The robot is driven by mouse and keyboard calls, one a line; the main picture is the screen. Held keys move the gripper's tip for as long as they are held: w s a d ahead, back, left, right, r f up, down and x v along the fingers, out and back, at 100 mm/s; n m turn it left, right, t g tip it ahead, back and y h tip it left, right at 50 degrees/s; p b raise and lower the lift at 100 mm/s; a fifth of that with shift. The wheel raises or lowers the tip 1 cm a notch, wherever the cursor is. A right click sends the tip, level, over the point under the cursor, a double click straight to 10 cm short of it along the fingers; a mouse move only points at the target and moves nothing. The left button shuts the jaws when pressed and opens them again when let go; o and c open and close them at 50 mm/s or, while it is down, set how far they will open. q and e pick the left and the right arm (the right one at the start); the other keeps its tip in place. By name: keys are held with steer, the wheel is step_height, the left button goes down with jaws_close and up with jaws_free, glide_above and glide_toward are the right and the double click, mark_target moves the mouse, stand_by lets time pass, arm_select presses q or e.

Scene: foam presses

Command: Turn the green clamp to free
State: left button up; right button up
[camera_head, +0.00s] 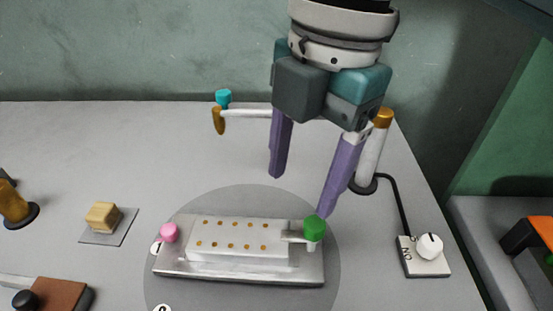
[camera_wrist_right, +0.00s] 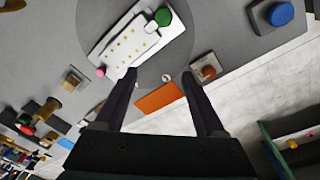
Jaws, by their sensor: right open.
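The green clamp (camera_head: 315,228) is a round green knob at the right end of a metal base plate (camera_head: 240,278). A short light bar reaches left from it onto a white block (camera_head: 235,258) with several brass dots. The clamp also shows near the top of the right wrist view (camera_wrist_right: 163,16). A pink knob (camera_head: 169,232) sits at the plate's left end. My right gripper (camera_head: 301,195) is open and empty, pointing down above and behind the plate's right half. Its right fingertip appears close to the green knob in the head view; whether they touch I cannot tell. My left gripper is not in view.
The plate lies on a round grey disc (camera_head: 200,297). A post (camera_head: 371,155) with a horizontal bar stands behind. A white dial box (camera_head: 425,262) is at right, a tan block (camera_head: 103,215) at left, and a brown block (camera_head: 60,294) front left. The table behind the plate's left is clear.

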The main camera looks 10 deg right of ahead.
mark_target(315, 223)
arm_select(q)
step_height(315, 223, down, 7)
steer(key=b, duration=0.4)
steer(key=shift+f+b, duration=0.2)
steer(key=shift+b, duration=0.15)
arm_select(e)
steer(key=w+d+f, duration=0.1)
steer(key=f, duration=0.3)
steer(key=w+d+f+n, duration=0.1)
steer(key=f, duration=0.3)
steer(key=w+d+f+n+h, duration=0.1)
steer(key=f, duration=0.3)
steer(key=shift+w+d+f, duration=0.1)
steer(key=shift+d+f, duration=0.3)
steer(key=shift+c, duration=0.4)
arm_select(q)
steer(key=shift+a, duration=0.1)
arm_select(e)
jaws_close()
